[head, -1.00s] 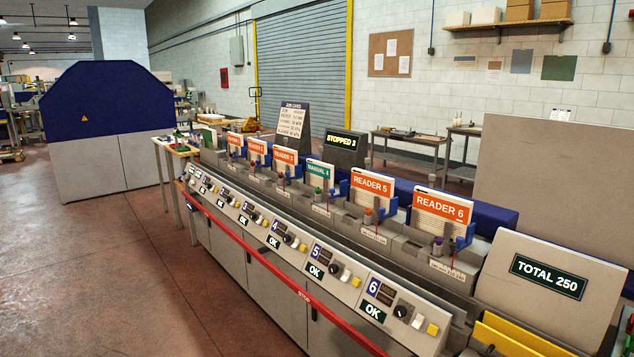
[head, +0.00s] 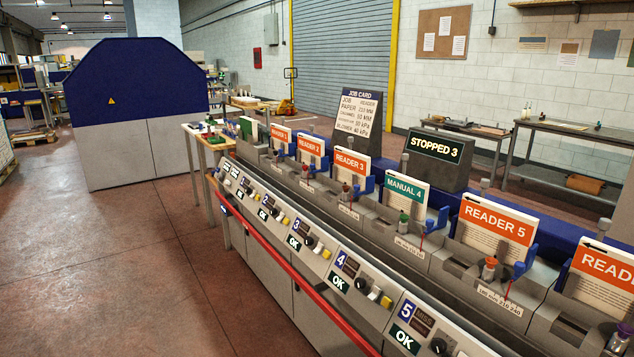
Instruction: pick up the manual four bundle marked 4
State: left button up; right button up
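The bundle with the teal header reading MANUAL 4 (head: 403,193) stands tilted back in its pocket on the long grey machine (head: 262,262). It sits between the orange-headed READER 3 bundle (head: 350,166) and the READER 5 bundle (head: 494,226). A blue guide (head: 437,219) is at its right side, and a small green-topped knob (head: 403,222) stands in front of it. Neither of my grippers shows in the head view.
A red rail (head: 290,276) runs along the machine's front, below numbered panels with OK displays. A STOPPED 3 sign (head: 437,146) and a job card (head: 358,115) stand behind. A blue-topped cabinet (head: 137,90) is at the left. The floor (head: 100,265) before the machine is clear.

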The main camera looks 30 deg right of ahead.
aim_at(403, 189)
jog(key=i+z, duration=0.2)
jog(key=i, duration=0.25)
jog(key=i+j+z, duration=0.2)
jog(key=i, duration=0.25)
jog(key=i+j+z, duration=0.15)
jog(key=i, duration=0.3)
jog(key=i+j+z, duration=0.2)
jog(key=i, duration=0.25)
